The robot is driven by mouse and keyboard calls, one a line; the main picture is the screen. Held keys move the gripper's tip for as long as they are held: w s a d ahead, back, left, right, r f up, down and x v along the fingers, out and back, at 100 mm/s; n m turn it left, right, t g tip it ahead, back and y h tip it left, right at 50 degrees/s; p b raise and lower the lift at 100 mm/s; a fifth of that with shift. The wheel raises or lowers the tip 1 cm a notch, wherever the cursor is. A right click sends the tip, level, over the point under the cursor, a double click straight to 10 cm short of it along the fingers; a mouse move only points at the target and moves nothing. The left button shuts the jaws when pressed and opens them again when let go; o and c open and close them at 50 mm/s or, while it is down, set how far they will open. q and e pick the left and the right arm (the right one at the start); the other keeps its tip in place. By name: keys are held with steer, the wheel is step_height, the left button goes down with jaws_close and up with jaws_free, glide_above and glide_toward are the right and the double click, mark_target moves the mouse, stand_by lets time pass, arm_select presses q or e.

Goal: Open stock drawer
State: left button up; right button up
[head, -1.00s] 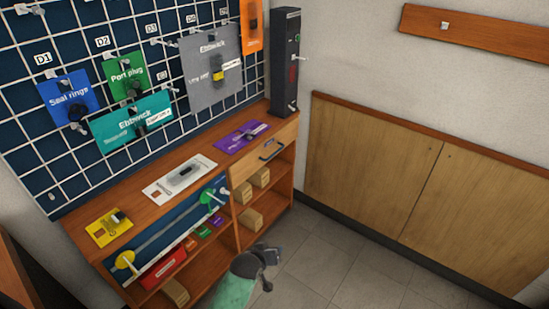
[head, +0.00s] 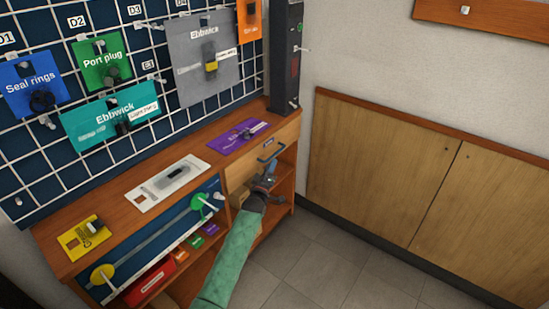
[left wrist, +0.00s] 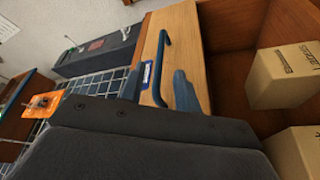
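The stock drawer (head: 243,170) is a pale wood front at the right end of the bench, under its top, and looks closed. Its dark blue bar handle (head: 269,152) also shows in the left wrist view (left wrist: 162,65), standing out from the drawer front (left wrist: 185,45). My left gripper (head: 268,178) is just below the handle in the head view. In the left wrist view its two fingers (left wrist: 158,90) are apart, with the near end of the handle between or just beyond them. I cannot tell whether they touch it. My right gripper is not in view.
A purple card (head: 238,136) and a white card (head: 168,183) lie on the bench top. A dark tower (head: 286,60) stands at the bench's far end. The floor (head: 330,250) to the right is clear.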

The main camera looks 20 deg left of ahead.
mark_target(274, 155)
arm_select(q)
steer(key=shift+x, duration=2.9)
jaws_close()
